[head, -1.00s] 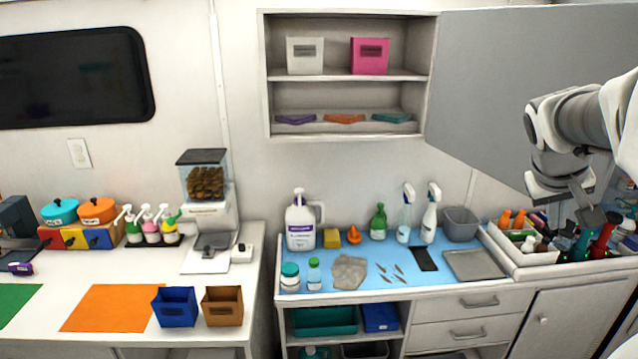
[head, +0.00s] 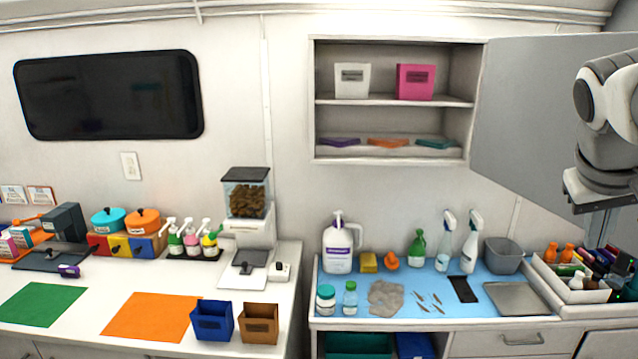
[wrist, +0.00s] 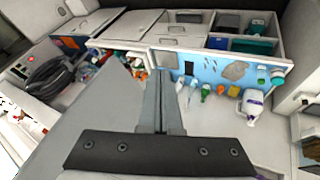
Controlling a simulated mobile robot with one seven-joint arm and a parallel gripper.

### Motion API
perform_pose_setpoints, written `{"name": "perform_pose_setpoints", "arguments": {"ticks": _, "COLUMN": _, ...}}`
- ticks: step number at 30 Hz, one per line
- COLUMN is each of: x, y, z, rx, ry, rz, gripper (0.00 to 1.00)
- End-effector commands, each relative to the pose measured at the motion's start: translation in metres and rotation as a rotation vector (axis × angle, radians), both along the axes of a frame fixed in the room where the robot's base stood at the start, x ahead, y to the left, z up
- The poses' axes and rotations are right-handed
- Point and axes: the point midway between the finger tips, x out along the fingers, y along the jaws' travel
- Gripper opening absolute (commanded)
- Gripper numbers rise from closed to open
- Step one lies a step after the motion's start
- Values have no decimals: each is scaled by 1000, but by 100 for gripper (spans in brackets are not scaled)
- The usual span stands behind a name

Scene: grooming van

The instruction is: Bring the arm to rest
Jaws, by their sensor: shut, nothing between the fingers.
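My gripper (wrist: 161,105) is shut and empty in the wrist view, its two fingers together at the middle of the picture. The blue-topped counter with its bottles lies beyond the fingertips there. In the head view my arm is at the right edge, and my gripper (head: 606,222) hangs downward, partly cut off by the picture's edge. It is in front of the open grey cabinet door (head: 530,120) and above the right end of the counter; I cannot tell whether it touches the door.
The wall cabinet (head: 391,103) holds a white bin and a pink bin. Below, the blue counter mat (head: 420,312) carries bottles, a grey bin (head: 502,255) and a tray (head: 516,298). A crowded caddy (head: 548,284) stands under my arm. The left counter has orange and green mats.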

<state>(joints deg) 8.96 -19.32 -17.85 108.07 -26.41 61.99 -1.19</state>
Motion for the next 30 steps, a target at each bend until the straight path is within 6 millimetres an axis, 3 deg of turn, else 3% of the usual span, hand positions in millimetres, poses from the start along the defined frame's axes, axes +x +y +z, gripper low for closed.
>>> {"name": "perform_pose_setpoints", "arguments": {"ticks": 6, "x": -5, "y": 135, "z": -62, "rx": 189, "ry": -67, "rz": 243, "gripper": 0}}
{"name": "perform_pose_setpoints", "arguments": {"ticks": 9, "x": -20, "y": 188, "z": -90, "rx": 262, "ry": -80, "rz": 328, "gripper": 0}}
{"name": "perform_pose_setpoints", "arguments": {"ticks": 12, "x": -36, "y": 225, "z": -114, "rx": 314, "ry": -85, "rz": 384, "gripper": 0}}
{"name": "perform_pose_setpoints", "arguments": {"ticks": 18, "x": -54, "y": 257, "z": -138, "rx": 360, "ry": -84, "rz": 429, "gripper": 0}}
{"name": "perform_pose_setpoints", "arguments": {"ticks": 30, "x": -55, "y": 258, "z": -142, "rx": 363, "ry": -83, "rz": 430, "gripper": 0}}
